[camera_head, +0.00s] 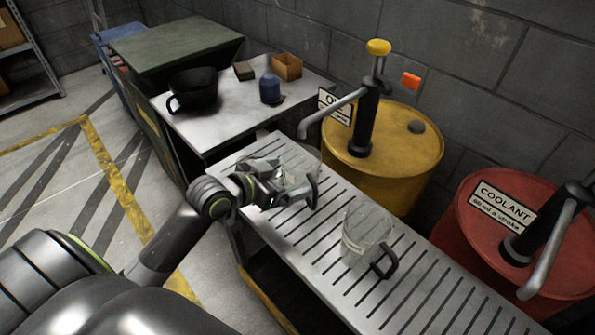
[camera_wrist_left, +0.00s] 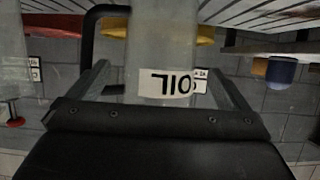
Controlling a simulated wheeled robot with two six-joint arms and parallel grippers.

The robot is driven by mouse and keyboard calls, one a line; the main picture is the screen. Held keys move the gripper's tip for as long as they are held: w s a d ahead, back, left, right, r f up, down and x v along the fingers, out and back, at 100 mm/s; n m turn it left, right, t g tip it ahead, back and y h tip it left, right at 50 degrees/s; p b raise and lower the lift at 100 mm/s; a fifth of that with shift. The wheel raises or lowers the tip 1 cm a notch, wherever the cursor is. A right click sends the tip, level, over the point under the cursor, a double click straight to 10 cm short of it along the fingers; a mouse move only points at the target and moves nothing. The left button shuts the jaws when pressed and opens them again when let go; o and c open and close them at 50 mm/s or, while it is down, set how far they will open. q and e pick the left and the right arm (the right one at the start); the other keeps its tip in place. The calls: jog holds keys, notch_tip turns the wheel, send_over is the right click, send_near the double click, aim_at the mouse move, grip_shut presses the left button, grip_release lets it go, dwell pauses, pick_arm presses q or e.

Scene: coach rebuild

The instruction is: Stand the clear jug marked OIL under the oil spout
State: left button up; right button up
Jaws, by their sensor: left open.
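The clear jug marked OIL (camera_wrist_left: 160,45) stands between the fingers of my left gripper (camera_head: 287,182), which is open. Its white label reads upside down in the left wrist view, and its black handle (camera_wrist_left: 90,40) shows at one side. In the head view the gripper partly hides this jug (camera_head: 304,160) on the slotted metal bench (camera_head: 420,290). The oil spout (camera_head: 330,112) reaches left from the pump on the yellow drum (camera_head: 428,158). Its tip appears just above the jug; their exact alignment is unclear. My right gripper is not in view.
A second clear jug (camera_head: 368,228) with a black handle stands nearer on the bench. A red COOLANT drum (camera_head: 475,235) is at right. A metal table (camera_head: 225,115) behind holds a black jug (camera_head: 195,88), a blue item (camera_head: 270,87) and small boxes.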

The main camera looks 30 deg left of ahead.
pick_arm(q)
jog(key=p+v, duration=0.1)
jog(key=v, duration=0.6)
jog(key=shift+s, duration=0.2)
jog(key=shift+a, duration=0.1)
